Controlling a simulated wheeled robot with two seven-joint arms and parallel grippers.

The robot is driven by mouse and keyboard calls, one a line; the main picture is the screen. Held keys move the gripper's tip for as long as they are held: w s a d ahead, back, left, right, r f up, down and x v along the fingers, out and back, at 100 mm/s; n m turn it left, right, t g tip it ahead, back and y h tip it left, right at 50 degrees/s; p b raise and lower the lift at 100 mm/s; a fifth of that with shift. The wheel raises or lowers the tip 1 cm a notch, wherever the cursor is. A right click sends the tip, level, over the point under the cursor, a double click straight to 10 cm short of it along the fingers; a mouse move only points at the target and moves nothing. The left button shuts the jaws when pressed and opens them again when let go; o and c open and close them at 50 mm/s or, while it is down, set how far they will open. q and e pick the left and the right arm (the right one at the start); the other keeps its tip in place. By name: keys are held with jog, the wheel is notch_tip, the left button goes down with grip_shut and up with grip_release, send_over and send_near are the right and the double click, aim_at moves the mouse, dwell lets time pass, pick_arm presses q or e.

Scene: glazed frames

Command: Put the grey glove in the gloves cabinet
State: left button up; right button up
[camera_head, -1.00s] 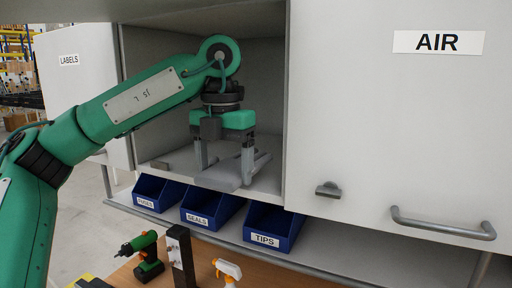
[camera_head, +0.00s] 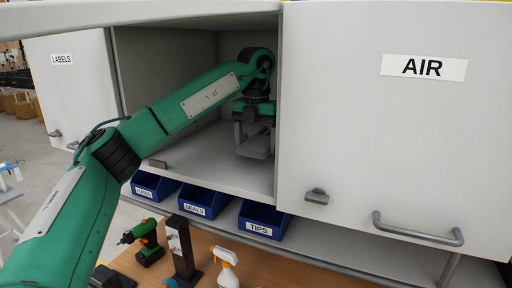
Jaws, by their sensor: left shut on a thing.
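My left gripper (camera_head: 255,140) is inside the open cabinet (camera_head: 185,160), toward its right side. It is shut on the grey glove (camera_head: 256,150), which looks like a flat grey piece at the fingertips. The glove is over the cabinet floor; I cannot tell whether it touches it. No label shows on the open cabinet, so I cannot read its name. My right gripper is not in view.
A closed AIR cabinet door (camera_head: 400,130) stands right of the opening, and a LABELS door (camera_head: 70,85) left. Below are blue bins, including TIPS (camera_head: 262,222) and SEALS (camera_head: 205,200). A drill (camera_head: 147,243) and spray bottle (camera_head: 227,267) stand on the bench.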

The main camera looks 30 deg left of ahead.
pick_arm(q)
jog(key=shift+f+p, duration=0.3)
jog(key=shift+f, duration=0.5)
jog(key=shift+w+f+p, duration=0.1)
jog(key=shift+f+p, duration=0.3)
jog(key=shift+p, duration=0.05)
jog(key=shift+f, duration=0.55)
jog(key=shift+f, duration=0.15)
jog(key=o, duration=1.1)
